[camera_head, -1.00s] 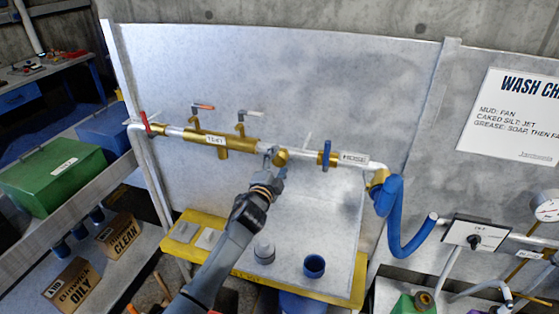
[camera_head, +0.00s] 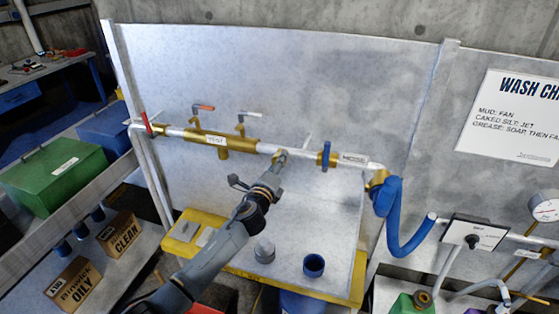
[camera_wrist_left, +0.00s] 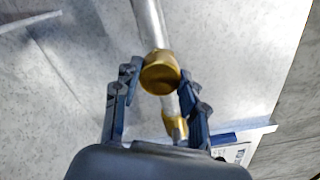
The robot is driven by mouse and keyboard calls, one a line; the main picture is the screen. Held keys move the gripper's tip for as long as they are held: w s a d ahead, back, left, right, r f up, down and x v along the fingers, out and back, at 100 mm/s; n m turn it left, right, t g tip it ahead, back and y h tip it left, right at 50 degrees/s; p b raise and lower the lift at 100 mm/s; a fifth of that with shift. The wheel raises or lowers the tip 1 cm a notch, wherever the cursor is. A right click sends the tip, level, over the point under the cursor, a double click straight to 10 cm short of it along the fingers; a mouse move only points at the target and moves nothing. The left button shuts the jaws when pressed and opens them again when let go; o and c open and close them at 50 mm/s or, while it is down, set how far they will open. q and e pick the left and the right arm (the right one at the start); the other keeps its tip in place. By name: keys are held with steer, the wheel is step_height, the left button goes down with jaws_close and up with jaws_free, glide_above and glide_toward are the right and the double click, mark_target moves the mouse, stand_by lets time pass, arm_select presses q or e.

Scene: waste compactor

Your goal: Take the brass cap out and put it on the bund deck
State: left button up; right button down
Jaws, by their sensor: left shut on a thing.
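The brass cap (camera_head: 281,157) is at the middle of the pipe run, between the brass manifold and the blue-handled valve. In the left wrist view the brass cap (camera_wrist_left: 160,75) sits between my finger pads, in front of the grey pipe. My left gripper (camera_head: 277,164) is shut on it, reaching up from below; the fingers also show in the wrist view (camera_wrist_left: 158,82). I cannot tell whether the cap is apart from its fitting. The bund deck (camera_head: 335,279) is the pale deck with a yellow edge below the pipe. My right gripper is not in view.
A grey cup-like piece (camera_head: 264,250) and a blue cup (camera_head: 314,265) stand on the deck. A blue-handled valve (camera_head: 326,157) is right of the cap, and a blue hose (camera_head: 393,225) hangs further right. The brass manifold (camera_head: 208,140) is at the left.

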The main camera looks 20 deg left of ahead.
arm_select(q)
steer(key=c, duration=0.6)
steer(key=n+b, duration=0.1)
steer(key=n, duration=0.4)
steer(key=shift+c, duration=0.2)
steer(key=shift+n, duration=0.3)
steer(key=n, duration=0.4)
steer(key=shift+n+b, duration=0.3)
steer(key=shift+n, duration=0.1)
